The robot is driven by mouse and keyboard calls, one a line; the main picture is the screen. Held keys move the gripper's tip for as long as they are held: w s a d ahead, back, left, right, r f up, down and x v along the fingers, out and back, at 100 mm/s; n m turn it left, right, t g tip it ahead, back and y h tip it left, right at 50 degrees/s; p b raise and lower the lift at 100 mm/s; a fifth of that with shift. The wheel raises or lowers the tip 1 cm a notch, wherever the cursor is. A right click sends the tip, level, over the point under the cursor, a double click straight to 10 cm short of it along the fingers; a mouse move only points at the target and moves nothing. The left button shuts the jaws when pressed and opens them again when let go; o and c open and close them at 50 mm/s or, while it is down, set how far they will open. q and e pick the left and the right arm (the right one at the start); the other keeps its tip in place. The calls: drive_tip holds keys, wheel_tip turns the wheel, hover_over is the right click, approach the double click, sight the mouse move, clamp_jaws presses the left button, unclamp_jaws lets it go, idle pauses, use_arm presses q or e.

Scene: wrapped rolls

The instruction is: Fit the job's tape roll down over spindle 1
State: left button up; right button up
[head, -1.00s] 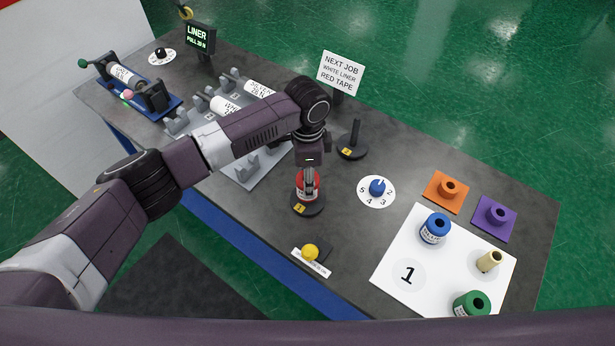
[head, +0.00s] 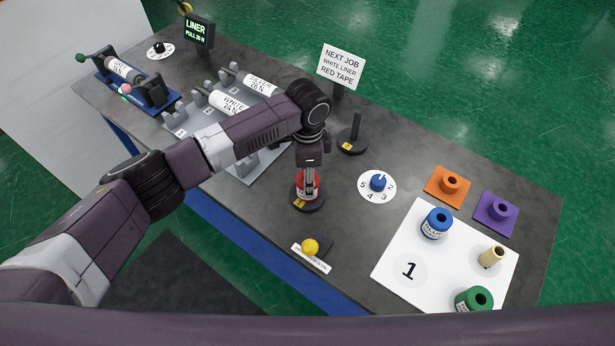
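The red tape roll (head: 301,187) is at the black round base of spindle 1 (head: 318,204), which carries a yellow tag. It looks upright and low over the base, and the spindle's post is hidden. My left gripper (head: 311,184) points down at the roll, with its fingers against or just in front of it. Their gap is hidden, so I cannot tell whether they grip it. The job sign (head: 341,66) reads "NEXT JOB WHITE LINER RED TAPE". My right gripper is not in view.
Spindle 2 (head: 355,130) stands bare behind. A numbered dial (head: 377,184) and yellow button (head: 310,247) are close by. The white board (head: 408,243) holds blue, green and cream rolls. Grey cradles (head: 257,160) with wrapped rolls lie left, under my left arm.

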use_arm(q)
drive_tip(key=shift+f, duration=0.15)
drive_tip(key=o, duration=1.4)
wheel_tip(320, 180, up, 12)
drive_tip(key=shift+r, duration=0.1)
drive_tip(key=shift+s, duration=0.1)
